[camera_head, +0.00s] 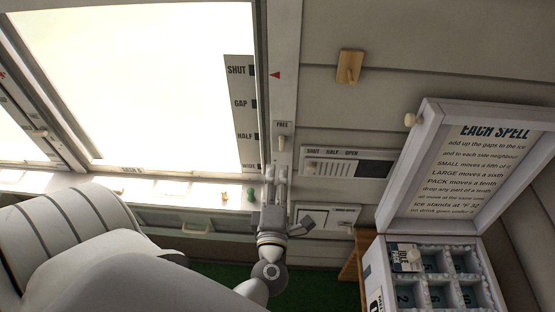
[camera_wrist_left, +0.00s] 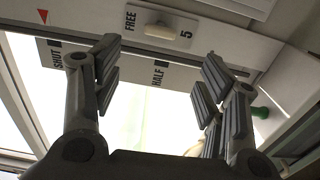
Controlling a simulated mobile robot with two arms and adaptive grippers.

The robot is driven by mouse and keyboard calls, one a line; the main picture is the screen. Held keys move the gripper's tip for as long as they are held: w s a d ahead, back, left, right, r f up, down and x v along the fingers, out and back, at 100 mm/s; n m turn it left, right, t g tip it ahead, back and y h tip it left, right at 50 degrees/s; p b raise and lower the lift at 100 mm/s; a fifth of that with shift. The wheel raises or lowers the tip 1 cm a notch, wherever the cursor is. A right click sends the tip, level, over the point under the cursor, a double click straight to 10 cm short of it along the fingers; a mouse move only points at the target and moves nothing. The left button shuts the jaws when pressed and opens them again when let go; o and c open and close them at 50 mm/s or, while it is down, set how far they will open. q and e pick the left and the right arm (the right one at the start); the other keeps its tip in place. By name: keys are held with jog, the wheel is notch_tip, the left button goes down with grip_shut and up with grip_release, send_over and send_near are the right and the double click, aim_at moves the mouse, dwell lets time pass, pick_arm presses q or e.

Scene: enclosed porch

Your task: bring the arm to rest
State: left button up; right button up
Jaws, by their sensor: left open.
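My left gripper (camera_head: 276,180) is in front of the window post, below the FREE label. Its two fingers stand apart with nothing between them, and it also shows open in the left wrist view (camera_wrist_left: 160,68). A pale knob (camera_head: 282,143) sits on the post just beyond the fingertips. The same knob shows in the left wrist view (camera_wrist_left: 165,31) between the words FREE and 5, apart from the fingers. My right gripper does not show.
The bright window (camera_head: 130,80) has a SHUT–GAP–HALF scale (camera_head: 240,110). A green peg (camera_head: 252,194) stands on the sill. A slider panel (camera_head: 348,162), a framed sign (camera_head: 470,165) and a compartment box (camera_head: 437,275) are at right. The upper wall is clear around a wooden peg block (camera_head: 349,66).

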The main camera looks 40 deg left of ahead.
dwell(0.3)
pick_arm(q)
jog(key=d+f+m+h+b, duration=0.2)
jog(key=d+f+m+h, duration=0.15)
jog(key=f, duration=0.45)
jog(key=d+f+m+h+b, duration=0.2)
jog(key=f+m, duration=0.2)
jog(key=f, duration=0.3)
jog(key=d+f+m+h+b, duration=0.1)
jog(key=d+f+m+h, duration=0.2)
jog(key=f, duration=0.5)
jog(key=s+d+f+m+g+h+b, duration=0.1)
jog(key=s+d+f+m+g+b, duration=0.2)
jog(key=f, duration=0.6)
jog(key=s+f+m+g+h+b, duration=0.1)
jog(key=s+f+m, duration=0.35)
jog(key=f, duration=0.35)
jog(key=s+a+f+m+g+b, duration=0.25)
jog(key=s+f+m+g, duration=0.25)
jog(key=s+f, duration=0.8)
jog(key=s+a+f+m+g+b, duration=0.2)
jog(key=s+a+f+m+g, duration=0.2)
jog(key=s+f, duration=0.7)
jog(key=shift+s+a+g+y, duration=0.45)
jog(key=shift+s+a+g, duration=0.15)
jog(key=shift+s+a, duration=0.5)
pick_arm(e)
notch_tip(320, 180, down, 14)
pick_arm(q)
jog(key=shift+d, duration=0.1)
